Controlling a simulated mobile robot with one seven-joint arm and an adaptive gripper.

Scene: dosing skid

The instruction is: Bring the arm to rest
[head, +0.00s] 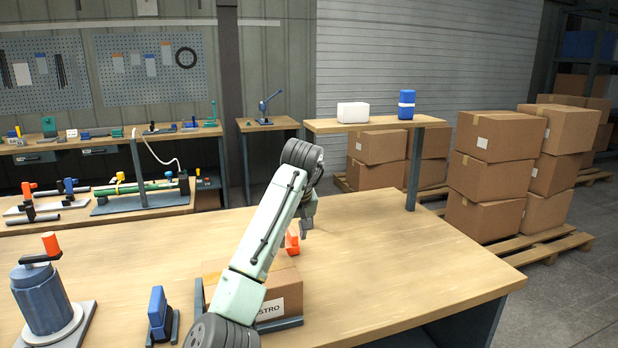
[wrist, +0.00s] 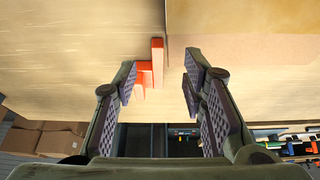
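My arm reaches up and over the wooden table (head: 400,260) in the head view, bent at a dark elbow, with its end hanging down behind the link. My gripper (wrist: 160,78) is open in the wrist view, its two padded fingers apart with nothing held between them. In the head view the fingers are mostly hidden by the arm. An orange part (wrist: 157,62) lies beyond the left finger and partly behind it; it also shows in the head view (head: 292,243) beside the arm. I cannot tell whether a finger touches it.
A cardboard box (head: 285,288) sits under the arm. A raised shelf (head: 375,125) holds a white box and a blue bottle. The table's right side is clear.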

